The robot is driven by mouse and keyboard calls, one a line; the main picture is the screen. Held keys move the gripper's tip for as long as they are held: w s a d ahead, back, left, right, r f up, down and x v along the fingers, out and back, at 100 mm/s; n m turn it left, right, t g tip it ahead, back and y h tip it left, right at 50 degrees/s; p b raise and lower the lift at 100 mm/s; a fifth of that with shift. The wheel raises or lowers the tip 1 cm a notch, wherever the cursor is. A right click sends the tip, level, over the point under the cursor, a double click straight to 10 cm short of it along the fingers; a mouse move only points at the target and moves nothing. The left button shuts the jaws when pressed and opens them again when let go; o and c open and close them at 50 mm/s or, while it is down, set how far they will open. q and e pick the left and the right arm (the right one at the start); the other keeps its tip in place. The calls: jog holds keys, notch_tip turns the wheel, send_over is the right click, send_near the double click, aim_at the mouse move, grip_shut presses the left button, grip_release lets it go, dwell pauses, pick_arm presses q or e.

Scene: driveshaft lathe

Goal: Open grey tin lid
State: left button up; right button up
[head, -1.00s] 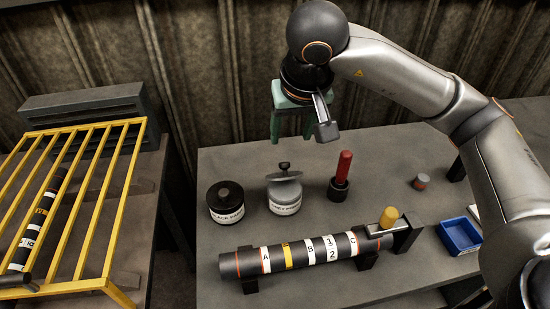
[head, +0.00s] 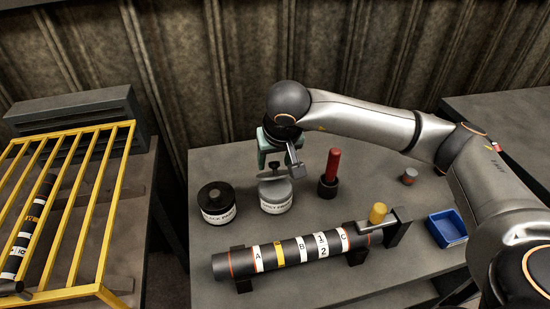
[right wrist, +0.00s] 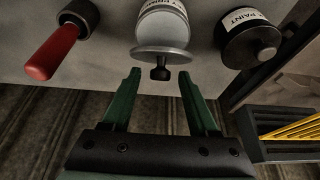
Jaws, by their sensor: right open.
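The grey paint tin (head: 276,197) stands on the grey table (head: 330,215), between a black tin and a red-handled tool. Its grey lid (head: 270,177) sits tilted on top, with a dark knob (head: 274,167). My right gripper (head: 277,163) is just above and behind the lid in the head view. In the right wrist view the open green fingers (right wrist: 158,75) point toward the lid (right wrist: 161,54), and the knob (right wrist: 160,73) lies centred between the fingertips, apart from both. The tin's body (right wrist: 164,25) also shows there. My left gripper is not in view.
A black paint tin (head: 217,204) stands close on the left. The red-handled tool (head: 332,168) stands upright on the right. The striped shaft (head: 290,255) lies in front on supports. A blue tray (head: 446,228) and a yellow rack (head: 75,200) are farther off.

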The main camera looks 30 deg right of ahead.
jog(key=shift+c, duration=0.2)
grip_shut()
dwell(1.1)
